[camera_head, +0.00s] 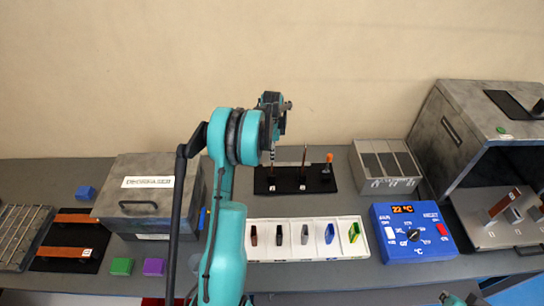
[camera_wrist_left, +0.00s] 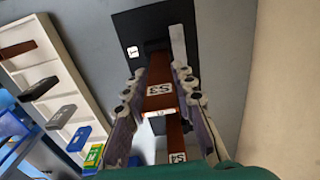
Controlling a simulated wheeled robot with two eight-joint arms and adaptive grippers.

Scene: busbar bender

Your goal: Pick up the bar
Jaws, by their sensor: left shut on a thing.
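A copper-brown bar with a white tag (camera_wrist_left: 160,72) lies between the two fingers of my left gripper (camera_wrist_left: 161,104) in the left wrist view. The gripper is shut on this bar. In the head view my left gripper (camera_head: 272,125) is over the left end of a black stand (camera_head: 287,186), where a thin upright piece shows below it. I cannot tell whether the held bar still touches the stand. A second tagged brown bar (camera_wrist_left: 174,138) shows lower in the left wrist view.
An orange-topped piece (camera_head: 328,160) stands at the stand's right end. A white compartment tray (camera_head: 320,257) with several small pieces lies in front. A grey box (camera_head: 135,190), a blue control box (camera_head: 410,245) and a large grey machine (camera_head: 465,105) flank the area.

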